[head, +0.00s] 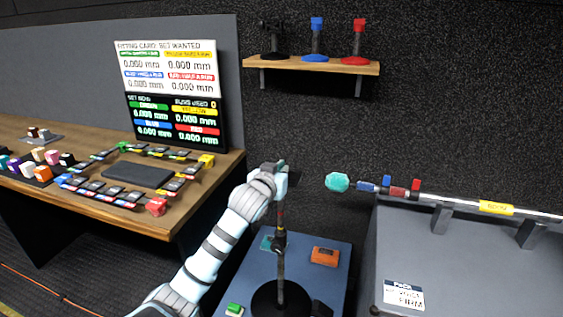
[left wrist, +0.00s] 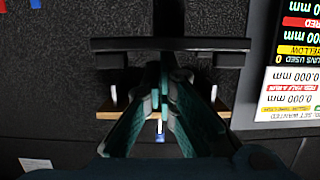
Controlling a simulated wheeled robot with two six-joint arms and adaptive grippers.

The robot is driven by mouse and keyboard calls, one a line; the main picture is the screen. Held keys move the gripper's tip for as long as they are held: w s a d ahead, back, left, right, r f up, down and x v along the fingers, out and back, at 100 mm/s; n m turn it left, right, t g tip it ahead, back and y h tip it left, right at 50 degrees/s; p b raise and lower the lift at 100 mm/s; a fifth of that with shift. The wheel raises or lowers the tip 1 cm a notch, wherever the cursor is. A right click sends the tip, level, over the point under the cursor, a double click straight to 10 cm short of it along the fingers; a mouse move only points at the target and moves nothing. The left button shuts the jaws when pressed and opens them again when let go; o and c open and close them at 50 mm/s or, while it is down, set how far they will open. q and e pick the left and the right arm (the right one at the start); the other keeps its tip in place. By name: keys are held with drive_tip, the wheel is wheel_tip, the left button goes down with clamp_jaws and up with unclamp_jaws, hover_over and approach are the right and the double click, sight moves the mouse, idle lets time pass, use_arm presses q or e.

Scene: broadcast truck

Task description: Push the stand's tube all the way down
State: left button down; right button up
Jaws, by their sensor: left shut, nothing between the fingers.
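The stand (head: 281,268) rises from a round black base on a low blue-grey table. Its upright tube (head: 281,215) has red marks and a dark collar partway down. My left gripper (head: 283,168) is at the tube's top end, shut and empty, and partly hides it. In the left wrist view, the shut teal fingers (left wrist: 165,85) point at a dark flat top piece (left wrist: 220,44) on a post, seen edge-on. I cannot tell whether they touch it. My right gripper is not in view.
An orange box (head: 325,256) and a green block (head: 234,310) sit on the low table (head: 340,285). A grey case (head: 470,265) with a rod above it stands to the right. A wooden desk (head: 190,215) is left; a wall shelf (head: 310,66) is behind.

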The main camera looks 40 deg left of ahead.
use_arm(q)
wheel_tip(320, 180, down, 13)
drive_tip(key=b, duration=0.4)
drive_tip(key=shift+r, duration=0.15)
drive_tip(key=s+d+r+p, duration=0.3)
drive_tip(key=s+r+p, duration=0.3)
drive_tip(key=s, duration=0.3)
drive_tip(key=shift+d+r, duration=0.15)
drive_tip(key=shift+r, duration=0.2)
